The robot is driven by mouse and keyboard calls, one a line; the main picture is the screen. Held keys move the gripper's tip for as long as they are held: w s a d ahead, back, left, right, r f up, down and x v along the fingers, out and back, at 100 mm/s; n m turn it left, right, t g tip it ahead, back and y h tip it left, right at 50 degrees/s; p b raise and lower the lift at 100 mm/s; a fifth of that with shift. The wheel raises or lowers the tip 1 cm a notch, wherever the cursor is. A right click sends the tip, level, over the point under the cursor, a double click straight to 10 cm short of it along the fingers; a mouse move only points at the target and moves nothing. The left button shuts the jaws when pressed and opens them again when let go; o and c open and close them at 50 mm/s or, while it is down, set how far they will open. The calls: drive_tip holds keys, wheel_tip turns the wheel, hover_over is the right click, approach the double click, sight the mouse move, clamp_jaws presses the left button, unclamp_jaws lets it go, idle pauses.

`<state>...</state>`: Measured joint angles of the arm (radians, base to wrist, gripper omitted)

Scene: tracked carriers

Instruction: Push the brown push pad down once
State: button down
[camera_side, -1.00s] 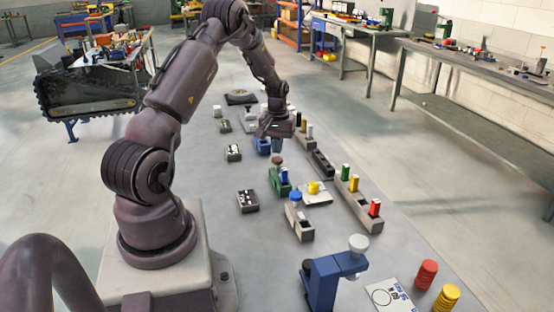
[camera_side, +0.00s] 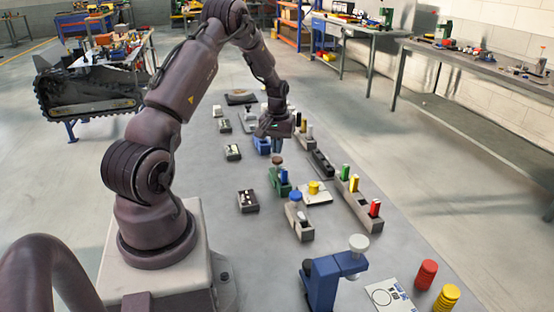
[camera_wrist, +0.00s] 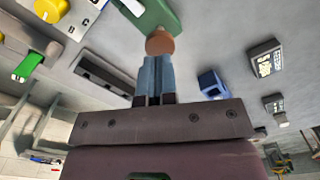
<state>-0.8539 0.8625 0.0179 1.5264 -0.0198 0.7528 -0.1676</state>
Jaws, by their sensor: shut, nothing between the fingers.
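The brown push pad (camera_side: 277,160) is a round knob on top of a green housing (camera_side: 279,184) in the middle of the table. In the wrist view the brown pad (camera_wrist: 160,43) shows just beyond my fingertips, with the green housing (camera_wrist: 150,14) behind it. My gripper (camera_side: 277,150) is shut and empty, its blue fingers pointing down just above the pad. In the wrist view the closed fingers (camera_wrist: 158,58) overlap the pad's near edge. I cannot tell whether they touch it.
A blue device (camera_side: 262,146) stands behind the green housing. A yellow knob on a white plate (camera_side: 316,196) and a grey block with a blue knob (camera_side: 299,222) are nearby. A long block with coloured pegs (camera_side: 360,205) lies to the right. The table's left strip is mostly clear.

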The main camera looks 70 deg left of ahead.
sight(277, 159)
drive_tip(key=shift+f, duration=0.1)
idle(0.6)
drive_tip(key=shift+f, duration=1.6)
drive_tip(key=shift+r, duration=2.7)
drive_tip(key=s+d+r+m+t, duration=0.2)
drive_tip(key=d+r, duration=0.6)
drive_tip(key=d, duration=0.4)
drive_tip(key=s+d+r+m+t, duration=0.1)
drive_tip(key=s+d+r+m, duration=0.4)
drive_tip(key=d+r, duration=0.3)
drive_tip(key=s+d+r+m+t, duration=0.2)
drive_tip(key=s+d+r+m, duration=0.2)
drive_tip(key=d, duration=1.2)
wheel_tip(277, 159, up, 4)
drive_tip(key=shift+f+m+t, duration=0.1)
drive_tip(key=shift+m+t, duration=0.2)
drive_tip(key=shift+m, duration=0.2)
